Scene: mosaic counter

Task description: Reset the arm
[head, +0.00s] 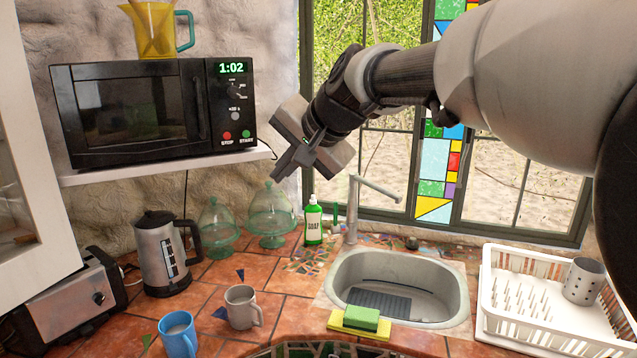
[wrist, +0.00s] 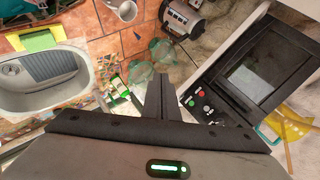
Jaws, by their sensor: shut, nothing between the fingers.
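My arm reaches in from the right in the head view, with my gripper (head: 292,165) raised above the counter, in front of the window and right of the microwave. In the wrist view my gripper (wrist: 161,100) shows its fingers together in the middle, with nothing between them. It is shut and empty, and it touches nothing that I can see. The green soap bottle (head: 314,222) and the glass domes (head: 271,215) stand on the counter below it.
A microwave (head: 150,108) sits on a wall shelf with a yellow pitcher (head: 155,30) on top. Below are a kettle (head: 166,255), two mugs, a toaster (head: 75,300), a sink (head: 335,290) with a tall faucet (head: 353,210), a sponge (head: 361,318) and a dish rack (head: 510,330).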

